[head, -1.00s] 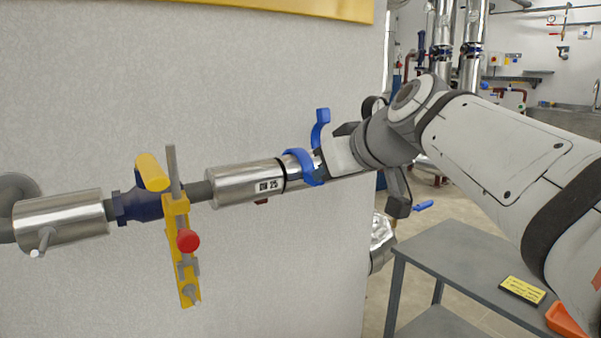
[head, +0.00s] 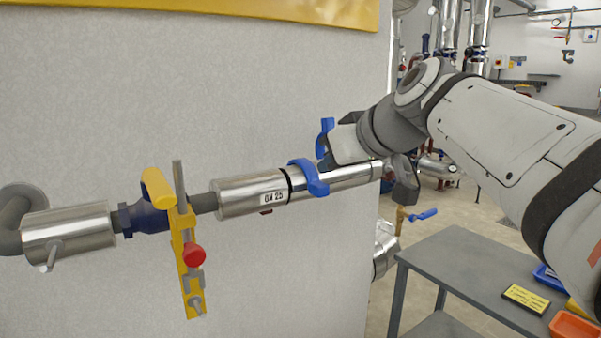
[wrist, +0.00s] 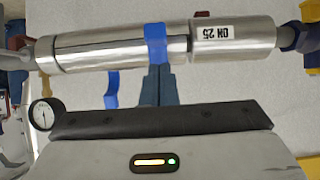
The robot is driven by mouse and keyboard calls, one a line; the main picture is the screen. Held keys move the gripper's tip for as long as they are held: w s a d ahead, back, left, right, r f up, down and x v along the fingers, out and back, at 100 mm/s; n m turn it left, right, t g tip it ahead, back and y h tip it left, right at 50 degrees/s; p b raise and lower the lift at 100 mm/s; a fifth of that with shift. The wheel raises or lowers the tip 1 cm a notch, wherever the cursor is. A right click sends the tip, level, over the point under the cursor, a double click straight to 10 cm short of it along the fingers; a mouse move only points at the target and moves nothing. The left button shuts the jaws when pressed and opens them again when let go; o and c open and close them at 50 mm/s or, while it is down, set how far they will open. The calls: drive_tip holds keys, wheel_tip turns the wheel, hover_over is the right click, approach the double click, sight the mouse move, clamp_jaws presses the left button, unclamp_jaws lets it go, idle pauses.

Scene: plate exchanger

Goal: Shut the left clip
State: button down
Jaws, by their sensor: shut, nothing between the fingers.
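The left clip (head: 310,178) is a blue band lying over the front of the metal pipe sleeve, just right of the "DN 25" label. In the wrist view the left clip (wrist: 155,43) lies across the sleeve; I cannot tell whether it is latched. A second blue clip piece (head: 326,126) stands up off the pipe behind my gripper. In the wrist view it hangs clear of the sleeve (wrist: 111,90). My gripper (wrist: 158,72) is shut and empty, its tips at the left clip's edge, touching or nearly so. In the head view its tips (head: 324,160) are partly hidden.
A yellow bracket with a red knob (head: 194,255) and a blue valve (head: 148,212) sit to the left on the pipe. A grey wall is close behind. A grey table (head: 450,265) with a yellow label and an orange tray stands at lower right.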

wheel_tip(320, 180, up, 6)
drive_tip(key=p, duration=0.2)
drive_tip(key=shift+s+r, duration=0.25)
